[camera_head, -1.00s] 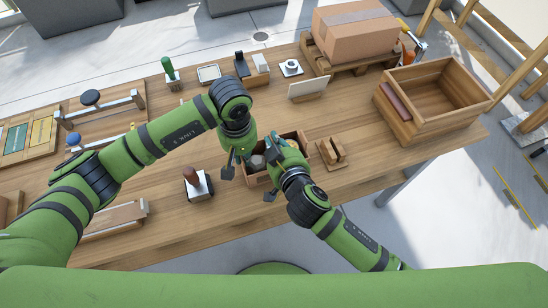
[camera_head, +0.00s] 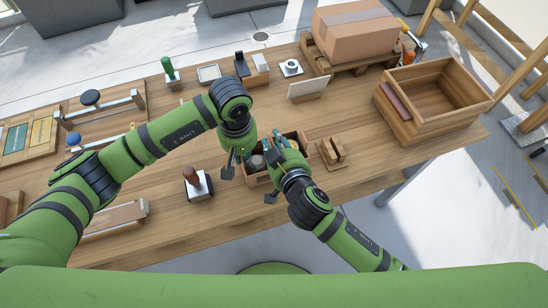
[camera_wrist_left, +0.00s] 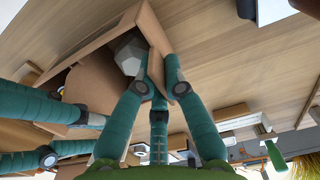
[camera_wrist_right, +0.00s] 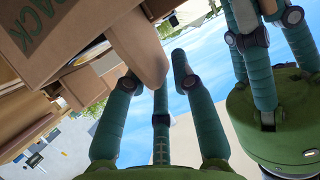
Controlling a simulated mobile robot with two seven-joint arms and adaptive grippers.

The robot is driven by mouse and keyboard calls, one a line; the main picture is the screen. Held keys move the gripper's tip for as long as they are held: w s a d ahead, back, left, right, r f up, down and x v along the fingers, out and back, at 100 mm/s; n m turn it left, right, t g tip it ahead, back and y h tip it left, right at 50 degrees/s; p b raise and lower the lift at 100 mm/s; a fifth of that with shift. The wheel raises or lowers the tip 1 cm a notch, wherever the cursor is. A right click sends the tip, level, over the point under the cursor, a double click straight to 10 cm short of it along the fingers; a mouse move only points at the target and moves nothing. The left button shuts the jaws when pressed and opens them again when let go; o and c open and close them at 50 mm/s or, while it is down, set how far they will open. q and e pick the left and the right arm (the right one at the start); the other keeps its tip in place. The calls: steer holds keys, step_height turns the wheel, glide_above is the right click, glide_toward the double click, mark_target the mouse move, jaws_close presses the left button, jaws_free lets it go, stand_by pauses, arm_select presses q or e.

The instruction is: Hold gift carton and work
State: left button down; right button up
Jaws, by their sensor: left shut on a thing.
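The gift carton (camera_head: 259,180) is a small open brown box near the front middle of the table. A grey faceted thing (camera_wrist_left: 130,54) lies inside it, with other contents partly hidden. My left gripper (camera_wrist_left: 158,72) is shut on a carton wall (camera_wrist_left: 160,35), one finger on each side. My right gripper (camera_wrist_right: 150,70) is at the carton's other side, its fingers spread around a brown board-like part (camera_wrist_right: 139,45) with a gap visible at one finger. Lettering reading "PACK" shows on the carton side in the right wrist view (camera_wrist_right: 35,45). The hands hide much of the carton.
A slotted wooden block (camera_head: 332,152) stands close right of the carton. A brown-handled stamp (camera_head: 193,180) stands to the left. A wooden crate (camera_head: 432,125) and a large cardboard box (camera_head: 355,30) stand right and behind. Bare table lies in front.

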steer(key=shift+v, duration=1.35)
steer(key=shift+s, duration=0.1)
steer(key=o, duration=0.6)
steer(key=shift+c, duration=0.2)
steer(key=shift+o, duration=0.4)
steer(key=o, duration=0.6)
steer(key=shift+o, duration=0.2)
